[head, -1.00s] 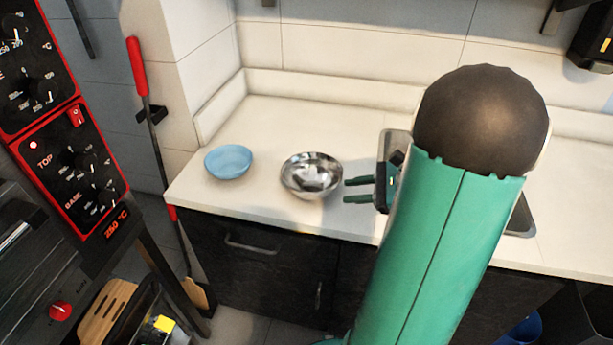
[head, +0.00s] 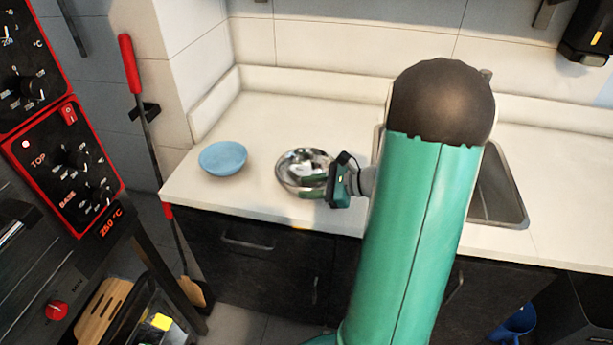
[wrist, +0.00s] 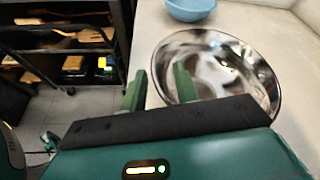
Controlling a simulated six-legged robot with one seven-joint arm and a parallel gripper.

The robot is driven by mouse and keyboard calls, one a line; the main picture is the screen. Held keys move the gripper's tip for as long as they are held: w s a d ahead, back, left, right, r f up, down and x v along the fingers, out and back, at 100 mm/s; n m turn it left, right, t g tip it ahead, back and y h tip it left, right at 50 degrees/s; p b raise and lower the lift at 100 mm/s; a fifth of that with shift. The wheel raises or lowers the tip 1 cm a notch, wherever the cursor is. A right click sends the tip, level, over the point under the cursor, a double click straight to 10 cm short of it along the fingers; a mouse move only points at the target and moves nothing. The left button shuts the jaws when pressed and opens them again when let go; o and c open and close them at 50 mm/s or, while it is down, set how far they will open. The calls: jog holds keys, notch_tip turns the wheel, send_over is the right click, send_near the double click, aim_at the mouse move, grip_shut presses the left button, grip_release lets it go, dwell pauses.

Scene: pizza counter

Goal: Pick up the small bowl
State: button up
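Two bowls stand on the white counter. The light blue bowl (head: 222,160) is at the left and looks slightly smaller. The shiny metal bowl (head: 287,181) is to its right. My gripper (head: 303,187) is open and empty, its fingers reaching from the right over the metal bowl. In the wrist view, my gripper (wrist: 160,71) has its fingers apart, with the near left rim of the metal bowl (wrist: 247,80) between them in the picture. I cannot tell whether they touch it. The blue bowl (wrist: 192,9) shows partly beyond, at the top edge.
The counter (head: 290,118) is clear around the bowls, with a low wall behind. A sink (head: 497,190) is at the right. A red-framed oven (head: 65,160) and a red-handled peel (head: 131,65) stand at the left.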

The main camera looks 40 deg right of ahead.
jog(key=shift+x, duration=0.95)
grip_shut()
jog(key=shift+r, duration=0.1)
